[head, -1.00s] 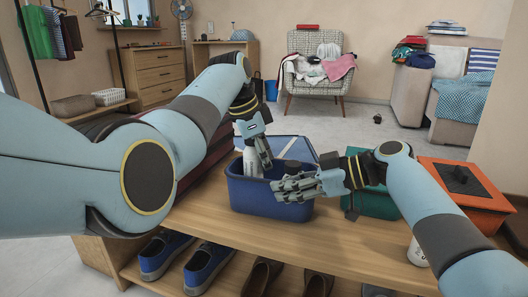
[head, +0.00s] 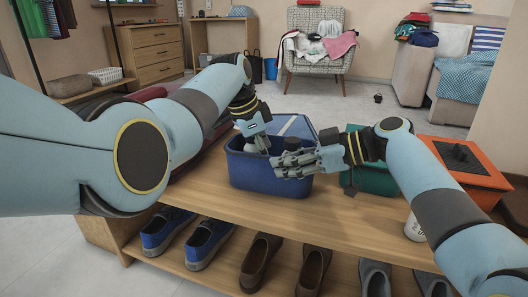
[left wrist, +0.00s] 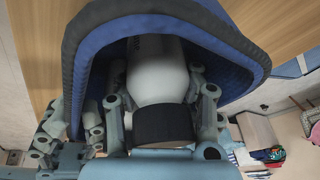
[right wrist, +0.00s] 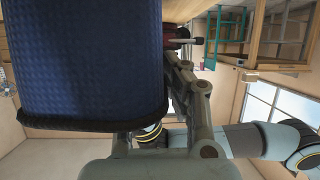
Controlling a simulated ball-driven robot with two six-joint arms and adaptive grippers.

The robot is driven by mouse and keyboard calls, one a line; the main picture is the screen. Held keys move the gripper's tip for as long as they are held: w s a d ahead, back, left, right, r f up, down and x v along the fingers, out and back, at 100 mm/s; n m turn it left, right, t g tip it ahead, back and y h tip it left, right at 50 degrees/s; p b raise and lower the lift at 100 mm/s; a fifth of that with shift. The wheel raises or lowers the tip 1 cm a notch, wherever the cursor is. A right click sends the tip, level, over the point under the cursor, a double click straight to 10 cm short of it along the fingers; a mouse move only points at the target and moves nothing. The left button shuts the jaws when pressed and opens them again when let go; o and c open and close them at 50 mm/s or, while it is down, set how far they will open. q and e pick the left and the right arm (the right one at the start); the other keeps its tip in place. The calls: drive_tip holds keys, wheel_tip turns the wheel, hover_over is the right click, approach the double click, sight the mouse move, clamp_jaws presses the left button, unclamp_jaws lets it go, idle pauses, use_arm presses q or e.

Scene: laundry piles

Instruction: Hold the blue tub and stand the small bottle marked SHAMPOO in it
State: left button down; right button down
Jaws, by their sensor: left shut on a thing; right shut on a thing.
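The blue tub (head: 268,181) stands on the wooden bench top. My right gripper (head: 292,163) is shut on its near right rim; the tub's blue wall (right wrist: 85,60) fills much of the right wrist view. My left gripper (head: 262,146) reaches down into the tub, shut on a white bottle with a dark cap. In the left wrist view the bottle (left wrist: 157,72) is between the fingers, inside the tub's rim. Its lettering is mostly turned away and unreadable. Whether its base touches the tub floor is hidden.
A green bin (head: 362,176) and an orange box with a dark lid (head: 455,172) stand to the right. Another white bottle (head: 413,228) is partly behind my right arm. Shoes (head: 208,240) line the shelf below. The bench front is clear.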

use_arm(q)
drive_tip(key=c, duration=1)
unclamp_jaws()
drive_tip(key=shift+s+a+f, duration=0.2)
drive_tip(key=shift+s+f, duration=0.05)
drive_tip(key=shift+f, duration=0.25)
drive_tip(key=o, duration=0.6)
drive_tip(key=shift+w+a+r, duration=0.1)
use_arm(e)
drive_tip(key=shift+s, duration=0.1)
use_arm(q)
drive_tip(key=shift+w, duration=0.1)
use_arm(e)
drive_tip(key=shift+f, duration=0.15)
use_arm(q)
drive_tip(key=shift+w+r, duration=0.1)
drive_tip(key=shift+r, duration=0.2)
use_arm(e)
drive_tip(key=shift+s+f, duration=0.1)
use_arm(q)
drive_tip(key=shift+w+r, duration=0.15)
drive_tip(key=shift+r, duration=0.6)
wheel_tip(320, 180, up, 7)
drive_tip(key=shift+s+d+r, duration=0.2)
drive_tip(key=shift+s+d, duration=0.05)
use_arm(e)
drive_tip(key=c, duration=1.4)
unclamp_jaws()
drive_tip(key=shift+w, duration=0.2)
